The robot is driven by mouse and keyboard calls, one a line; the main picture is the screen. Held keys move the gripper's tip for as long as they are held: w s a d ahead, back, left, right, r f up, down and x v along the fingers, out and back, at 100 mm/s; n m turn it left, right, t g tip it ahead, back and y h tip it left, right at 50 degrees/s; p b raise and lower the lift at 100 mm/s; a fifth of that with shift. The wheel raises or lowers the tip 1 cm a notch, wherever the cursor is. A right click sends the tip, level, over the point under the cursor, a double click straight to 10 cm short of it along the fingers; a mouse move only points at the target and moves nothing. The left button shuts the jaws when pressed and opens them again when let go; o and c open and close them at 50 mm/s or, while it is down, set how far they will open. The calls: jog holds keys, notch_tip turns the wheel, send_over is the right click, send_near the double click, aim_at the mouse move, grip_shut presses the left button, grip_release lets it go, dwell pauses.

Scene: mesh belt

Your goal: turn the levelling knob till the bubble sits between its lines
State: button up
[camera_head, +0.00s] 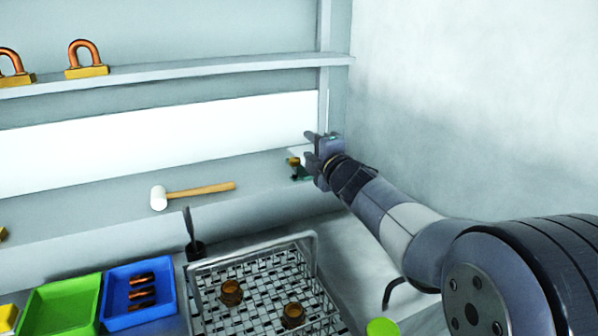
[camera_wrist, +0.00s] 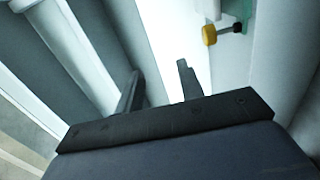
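A small brass-yellow knob (camera_head: 293,162) shows at the left of a dark green fitting (camera_head: 301,174) on the back ledge, partly behind my gripper (camera_head: 308,145). In the wrist view the yellow knob (camera_wrist: 209,35) sits at the upper right, on a thin dark stem by a teal part (camera_wrist: 238,10). My gripper (camera_wrist: 158,70) is open, with a clear gap between its two fingers and nothing in it. The knob lies outside the fingers, to their right and apart from them in the wrist view. I cannot make out the bubble or its lines in either view.
A white-headed mallet (camera_head: 196,194) lies on the ledge. A wire basket (camera_head: 190,290) with brown pieces stands below, beside a blue tray (camera_head: 172,310) and a green tray (camera_head: 60,308). A shelf (camera_head: 200,71) with copper hooks runs above. A wall closes off the right.

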jog(key=b, duration=0.2)
send_near(297, 164)
jog(key=w, duration=0.2)
jog(key=x, duration=0.3)
jog(key=p+x, duration=0.1)
jog(key=x, duration=0.2)
jog(key=shift+s+a, duration=0.2)
jog(key=shift+a, duration=0.15)
jog(key=shift+w+a, duration=0.25)
jog(key=shift+w, duration=0.4)
grip_shut()
